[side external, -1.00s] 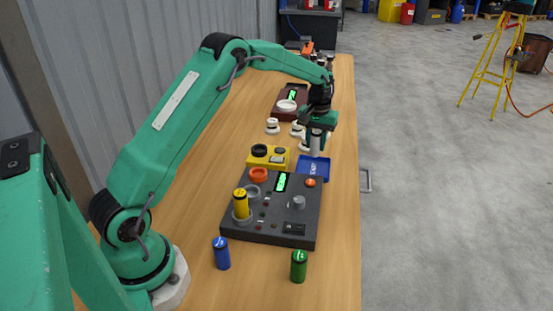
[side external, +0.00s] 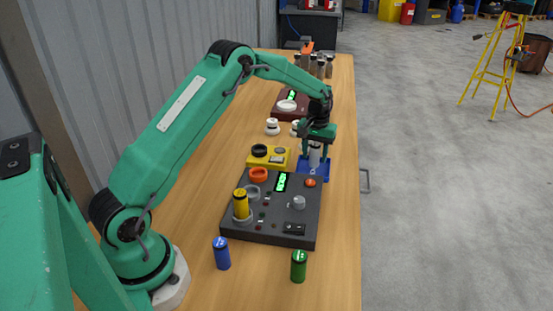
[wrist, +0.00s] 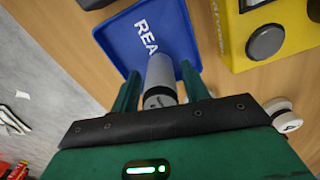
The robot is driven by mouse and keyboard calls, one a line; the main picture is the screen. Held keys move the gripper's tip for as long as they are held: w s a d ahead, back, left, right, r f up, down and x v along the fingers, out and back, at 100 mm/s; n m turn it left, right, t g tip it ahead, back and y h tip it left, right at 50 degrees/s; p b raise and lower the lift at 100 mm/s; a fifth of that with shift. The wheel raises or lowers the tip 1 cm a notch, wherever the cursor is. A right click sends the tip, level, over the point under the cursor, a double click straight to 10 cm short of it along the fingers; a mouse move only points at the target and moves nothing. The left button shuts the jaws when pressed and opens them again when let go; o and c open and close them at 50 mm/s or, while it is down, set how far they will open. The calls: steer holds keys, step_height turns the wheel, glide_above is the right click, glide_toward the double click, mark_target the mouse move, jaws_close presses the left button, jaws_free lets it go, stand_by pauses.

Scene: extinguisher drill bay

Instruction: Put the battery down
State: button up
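A pale grey battery (side external: 314,156) stands upright on the blue tray (side external: 326,171) marked READY, its lower end seeming to rest on the tray floor. My gripper (side external: 315,152) is just above the tray, fingers on either side of the battery. In the wrist view, the battery (wrist: 161,80) is between the two fingers (wrist: 160,82) with narrow gaps on both sides, so my gripper looks open around it. The blue tray (wrist: 120,30) lies beneath it. The contact at the battery's base is partly hidden.
A yellow unit (side external: 278,163) stands close left of the tray. A dark console (side external: 270,228) holding a yellow battery (side external: 241,204) is nearer. Blue (side external: 221,253) and green (side external: 299,266) batteries stand in front. White round pieces (side external: 272,127) and a maroon device (side external: 283,114) are behind.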

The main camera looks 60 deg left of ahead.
steer(key=shift+o, duration=0.2)
steer(key=shift+r, duration=0.1)
step_height(320, 180, up, 12)
steer(key=shift+f, duration=0.1)
stand_by(0.7)
steer(key=shift+r, duration=0.2)
steer(key=s+d+r+m+t, duration=0.1)
steer(key=s+d+r+m, duration=0.1)
steer(key=s+d+r, duration=0.4)
steer(key=s+d+r+m+t, duration=0.1)
steer(key=s+d+r+t, duration=0.1)
steer(key=s+r, duration=0.6)
steer(key=s+d+f+m+t, duration=0.1)
steer(key=s+d+f+m, duration=0.1)
steer(key=s, duration=0.8)
steer(key=s+d+f+m+t, duration=0.1)
steer(key=s+d+f, duration=0.1)
steer(key=s, duration=0.8)
steer(key=shift+d+f+m+t, duration=0.15)
steer(key=shift+d+m+t, duration=0.2)
steer(key=shift+d, duration=0.3)
